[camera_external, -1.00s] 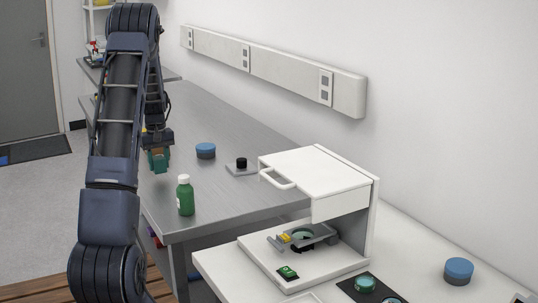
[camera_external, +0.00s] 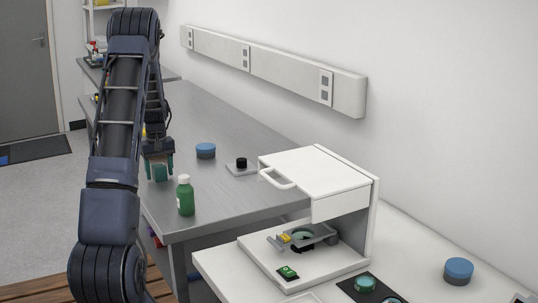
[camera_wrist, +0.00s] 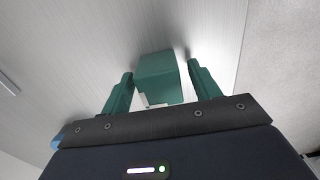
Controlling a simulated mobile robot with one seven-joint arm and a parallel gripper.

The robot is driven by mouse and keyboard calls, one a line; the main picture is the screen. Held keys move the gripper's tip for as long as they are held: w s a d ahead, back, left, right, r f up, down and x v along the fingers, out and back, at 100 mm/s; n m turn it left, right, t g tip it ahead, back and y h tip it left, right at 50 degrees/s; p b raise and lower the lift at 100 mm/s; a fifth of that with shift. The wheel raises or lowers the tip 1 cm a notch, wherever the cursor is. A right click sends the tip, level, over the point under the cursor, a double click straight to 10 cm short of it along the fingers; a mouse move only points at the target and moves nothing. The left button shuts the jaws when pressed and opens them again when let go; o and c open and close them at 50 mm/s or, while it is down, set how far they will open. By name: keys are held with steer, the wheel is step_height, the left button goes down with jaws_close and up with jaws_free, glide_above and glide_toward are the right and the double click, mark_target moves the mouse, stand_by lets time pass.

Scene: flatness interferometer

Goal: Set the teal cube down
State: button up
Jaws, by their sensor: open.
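The teal cube (camera_wrist: 158,78) sits between the two green fingers of my gripper (camera_wrist: 160,92) in the wrist view, with a gap showing on each side. The cube (camera_external: 159,173) appears to rest on the grey metal bench (camera_external: 215,185), near its left edge, in the external view. My gripper (camera_external: 159,165) is open and low over the bench, its fingers around the cube. The arm partly hides the bench behind it.
A green bottle with a white cap (camera_external: 185,196) stands close to the right of the cube. A blue round container (camera_external: 206,151) and a small plate with a black knob (camera_external: 242,166) are farther right. A white hooded instrument (camera_external: 318,185) stands on the white table.

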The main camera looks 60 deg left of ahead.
mark_target(156, 166)
step_height(156, 166, up, 12)
steer(key=shift+r, duration=0.15)
stand_by(0.4)
